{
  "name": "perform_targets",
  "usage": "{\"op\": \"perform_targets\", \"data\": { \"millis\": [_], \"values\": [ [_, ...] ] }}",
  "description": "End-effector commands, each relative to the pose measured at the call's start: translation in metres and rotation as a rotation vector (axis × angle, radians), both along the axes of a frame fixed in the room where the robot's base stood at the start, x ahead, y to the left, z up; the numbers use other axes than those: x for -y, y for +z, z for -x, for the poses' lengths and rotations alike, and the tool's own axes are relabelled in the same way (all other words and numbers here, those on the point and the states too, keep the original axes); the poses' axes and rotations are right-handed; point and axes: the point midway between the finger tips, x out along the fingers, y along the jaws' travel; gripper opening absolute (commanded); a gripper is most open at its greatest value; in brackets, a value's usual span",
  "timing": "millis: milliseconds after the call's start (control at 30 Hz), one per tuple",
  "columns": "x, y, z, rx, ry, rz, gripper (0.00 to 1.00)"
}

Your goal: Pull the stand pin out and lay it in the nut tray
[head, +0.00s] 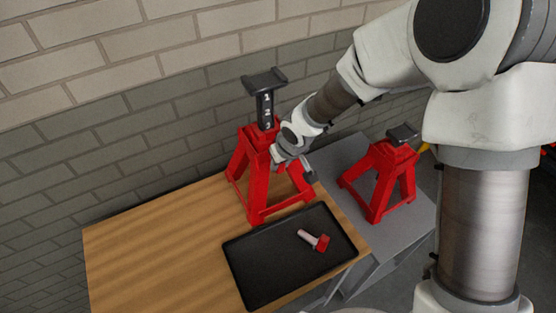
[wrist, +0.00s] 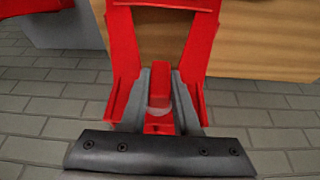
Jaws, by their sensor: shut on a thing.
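A red jack stand (head: 255,165) with a black numbered post stands upright on the wooden table, near the wall. My gripper (head: 285,160) is at the stand's right side, its fingertips mostly hidden in the head view. In the wrist view, my gripper (wrist: 165,78) has its grey fingers closed around the stand pin (wrist: 158,108), of which a pale band and red parts show between them. How far the pin sits in the stand cannot be told. The black nut tray (head: 255,283) lies in front of the stand. A pin with a red head (head: 320,243) and pale shaft lies in it.
A second, lower red stand (head: 382,180) is on a grey surface (head: 335,150) to the right of the table. A brick wall (head: 120,130) rises behind. The wooden table's left part (head: 155,250) is bare, and most of the tray's floor is empty.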

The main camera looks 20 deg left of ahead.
Motion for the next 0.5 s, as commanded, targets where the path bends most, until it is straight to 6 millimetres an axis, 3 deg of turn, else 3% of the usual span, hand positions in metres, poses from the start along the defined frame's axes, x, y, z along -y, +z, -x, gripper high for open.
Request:
{"op": "perform_targets", "data": {
  "millis": [500],
  "values": [
    [0.020, 0.000, 0.016, 0.002, 0.000, -0.001, 0.00]
  ]
}}
